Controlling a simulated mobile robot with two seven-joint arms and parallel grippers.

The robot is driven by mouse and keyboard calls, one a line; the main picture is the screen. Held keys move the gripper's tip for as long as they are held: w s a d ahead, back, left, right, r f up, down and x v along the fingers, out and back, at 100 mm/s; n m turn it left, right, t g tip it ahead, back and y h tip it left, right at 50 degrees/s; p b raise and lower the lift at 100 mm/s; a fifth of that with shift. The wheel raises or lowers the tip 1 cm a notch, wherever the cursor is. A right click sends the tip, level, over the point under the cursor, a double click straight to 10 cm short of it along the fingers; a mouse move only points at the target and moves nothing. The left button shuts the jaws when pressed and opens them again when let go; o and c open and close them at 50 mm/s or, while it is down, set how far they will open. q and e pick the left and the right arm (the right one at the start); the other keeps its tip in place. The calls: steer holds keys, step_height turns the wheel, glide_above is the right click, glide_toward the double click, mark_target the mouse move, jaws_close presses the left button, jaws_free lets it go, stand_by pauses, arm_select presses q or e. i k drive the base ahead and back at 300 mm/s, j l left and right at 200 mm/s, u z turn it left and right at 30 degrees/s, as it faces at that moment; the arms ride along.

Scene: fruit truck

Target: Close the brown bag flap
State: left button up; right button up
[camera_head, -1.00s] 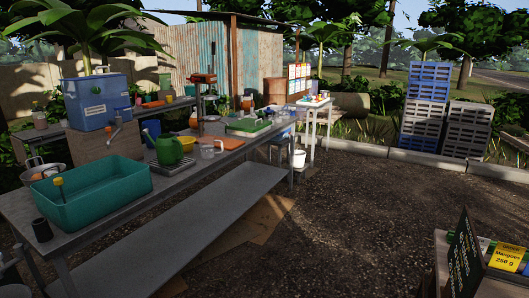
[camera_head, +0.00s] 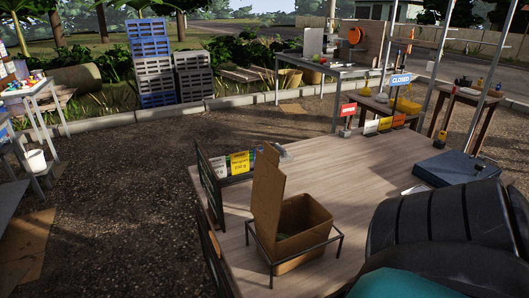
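A brown open-topped bag (camera_head: 301,232) stands on the wooden table at the lower middle of the head view, inside a thin dark metal frame (camera_head: 338,237). Its tall brown flap (camera_head: 267,204) stands up at the left side, leaning slightly. The top is open, and a little green shows inside; I cannot tell what it is. Neither of my grippers is in view, so nothing of mine is seen touching the bag or its flap.
The wooden table (camera_head: 357,168) is mostly bare behind the bag. Black signs (camera_head: 211,192) and yellow price cards (camera_head: 240,162) stand on its left edge. A large dark rounded shape (camera_head: 440,222) fills the lower right. Gravel (camera_head: 130,200) lies open on the left.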

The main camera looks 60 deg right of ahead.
mark_target(269, 181)
steer(key=z, duration=1.75)
